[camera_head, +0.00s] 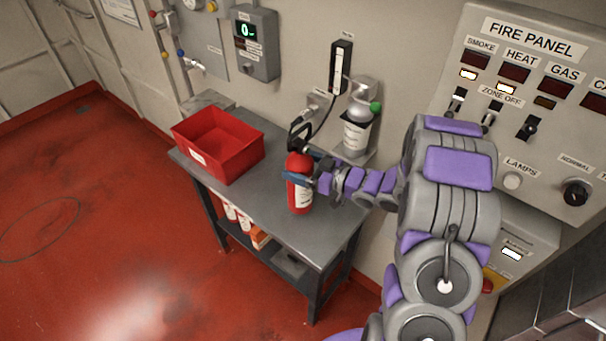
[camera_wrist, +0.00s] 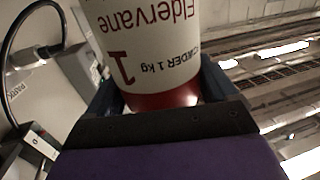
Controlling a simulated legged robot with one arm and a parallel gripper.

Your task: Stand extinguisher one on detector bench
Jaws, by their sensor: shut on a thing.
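Extinguisher one is a small red cylinder (camera_head: 299,166) with a black handle and a white label. It is upright over the grey detector bench (camera_head: 262,206); I cannot tell for sure whether its base touches the top. My gripper (camera_head: 299,179) is shut around its body from the right. In the wrist view, the extinguisher (camera_wrist: 150,50) fills the space between the jaws, its label upside down and showing a "1" and "POWDER 1 kg".
A red open bin (camera_head: 219,143) stands on the bench's left part. A grey gas bottle (camera_head: 357,128) stands in a wall holder behind. The bench's front right top is clear.

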